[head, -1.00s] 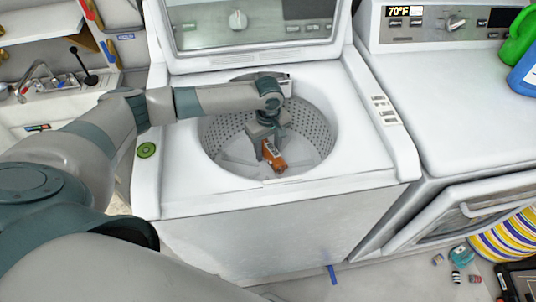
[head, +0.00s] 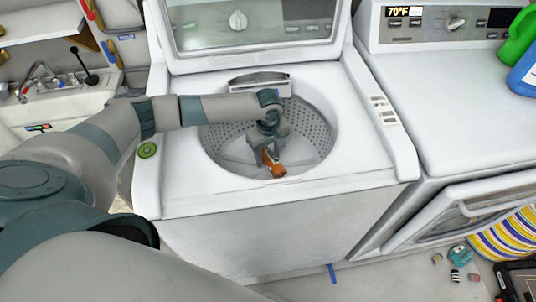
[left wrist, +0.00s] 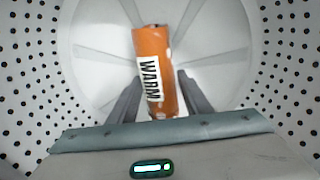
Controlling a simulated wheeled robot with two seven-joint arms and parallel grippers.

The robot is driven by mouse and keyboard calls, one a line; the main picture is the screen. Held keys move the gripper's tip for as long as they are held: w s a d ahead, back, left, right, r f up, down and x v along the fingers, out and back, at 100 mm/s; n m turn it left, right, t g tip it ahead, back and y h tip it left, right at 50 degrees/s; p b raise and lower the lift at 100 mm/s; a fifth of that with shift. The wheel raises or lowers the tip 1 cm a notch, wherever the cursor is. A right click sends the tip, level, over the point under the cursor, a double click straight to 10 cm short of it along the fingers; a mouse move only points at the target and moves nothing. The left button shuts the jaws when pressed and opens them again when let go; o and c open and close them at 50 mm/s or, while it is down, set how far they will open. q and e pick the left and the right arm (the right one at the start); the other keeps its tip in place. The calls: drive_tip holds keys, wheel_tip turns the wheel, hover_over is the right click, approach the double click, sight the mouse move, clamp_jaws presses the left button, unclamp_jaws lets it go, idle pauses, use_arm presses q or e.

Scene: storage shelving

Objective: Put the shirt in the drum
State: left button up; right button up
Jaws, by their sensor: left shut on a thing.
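My left gripper (head: 268,150) reaches down inside the open drum (head: 313,130) of the top-loading washer. It is shut on an orange item (head: 274,166) with a white label, which I take to be the folded shirt. I cannot tell whether the item touches the drum floor. My right gripper is not in view.
The washer's lid (head: 250,22) stands raised at the back. A second machine (head: 450,90) stands to the right, with a green and a blue bottle (head: 526,72) on it. A striped basket (head: 505,240) and small items lie on the floor at lower right. A sink is at left.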

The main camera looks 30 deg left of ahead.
sight(268, 154)
use_arm(q)
drive_tip(key=shift+f, duration=0.25)
drive_tip(key=o, duration=1.2)
drive_tip(key=shift+c, duration=0.2)
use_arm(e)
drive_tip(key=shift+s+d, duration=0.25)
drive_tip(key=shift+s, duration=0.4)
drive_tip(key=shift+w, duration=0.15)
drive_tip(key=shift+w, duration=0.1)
use_arm(q)
drive_tip(key=shift+r, duration=0.45)
wheel_tip(268, 154, up, 12)
drive_tip(key=b, duration=0.1)
drive_tip(key=shift+r, duration=0.15)
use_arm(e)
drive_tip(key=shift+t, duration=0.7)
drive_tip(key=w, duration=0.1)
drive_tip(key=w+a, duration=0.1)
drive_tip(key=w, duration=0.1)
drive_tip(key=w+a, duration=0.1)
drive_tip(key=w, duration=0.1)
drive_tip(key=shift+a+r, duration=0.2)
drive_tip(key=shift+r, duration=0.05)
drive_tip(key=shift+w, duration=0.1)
